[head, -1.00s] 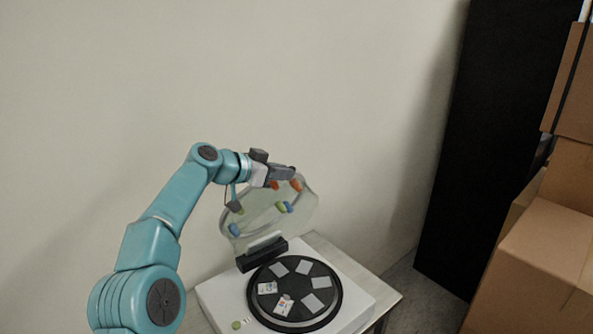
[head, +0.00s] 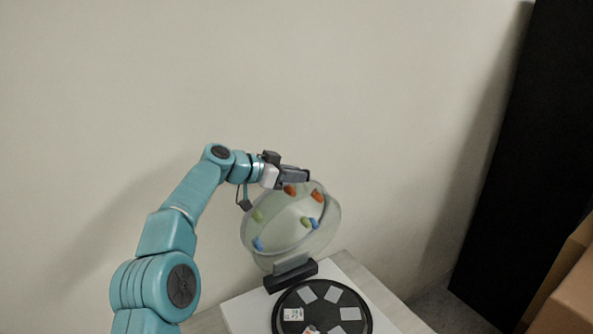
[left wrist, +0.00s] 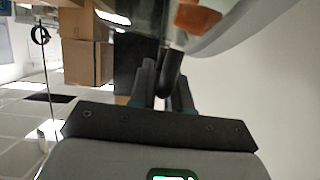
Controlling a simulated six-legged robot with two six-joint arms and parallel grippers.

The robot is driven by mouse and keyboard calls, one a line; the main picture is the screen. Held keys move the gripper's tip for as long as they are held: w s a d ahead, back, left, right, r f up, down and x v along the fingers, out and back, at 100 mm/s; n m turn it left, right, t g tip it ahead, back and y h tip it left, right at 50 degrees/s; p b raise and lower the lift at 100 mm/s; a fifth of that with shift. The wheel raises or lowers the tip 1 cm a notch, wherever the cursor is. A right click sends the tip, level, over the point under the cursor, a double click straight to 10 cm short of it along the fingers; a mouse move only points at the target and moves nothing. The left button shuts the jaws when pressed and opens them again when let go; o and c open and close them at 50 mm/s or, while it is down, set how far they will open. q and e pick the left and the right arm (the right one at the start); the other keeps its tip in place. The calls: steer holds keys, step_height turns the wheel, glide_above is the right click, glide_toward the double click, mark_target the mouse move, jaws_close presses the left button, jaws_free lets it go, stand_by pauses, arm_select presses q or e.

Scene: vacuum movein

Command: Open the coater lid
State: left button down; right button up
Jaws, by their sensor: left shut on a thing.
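The coater lid (head: 285,232) is a clear, round, bowl-like cover with several coloured knobs. It stands raised on its dark hinge block (head: 291,277), with the black turntable (head: 322,286) uncovered in front of it. My left gripper (head: 304,176) is at the lid's upper edge and is shut on the lid. In the left wrist view, the two fingers (left wrist: 163,88) close around a dark rod-like part (left wrist: 171,70), and an orange knob (left wrist: 197,18) of the lid shows above. My right gripper is not in view.
The white coater base (head: 250,315) sits on a table (head: 370,285) against a bare wall. Pale square pieces lie on the turntable. A tall black cabinet (head: 530,150) and cardboard boxes (head: 570,290) stand at the right.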

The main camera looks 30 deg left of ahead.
mark_target(273, 197)
arm_select(q)
steer(key=shift+a+f, duration=0.15)
stand_by(0.3)
steer(key=c, duration=1.2)
jaws_free()
steer(key=shift+o, duration=0.2)
steer(key=shift+s+a, duration=0.1)
steer(key=shift+s, duration=0.05)
steer(key=b+v, duration=0.3)
steer(key=v, duration=0.2)
steer(key=shift+s+a, duration=0.2)
steer(key=b+v, duration=0.2)
steer(key=v, duration=0.8)
steer(key=shift+r, duration=0.4)
steer(key=shift+s, duration=0.1)
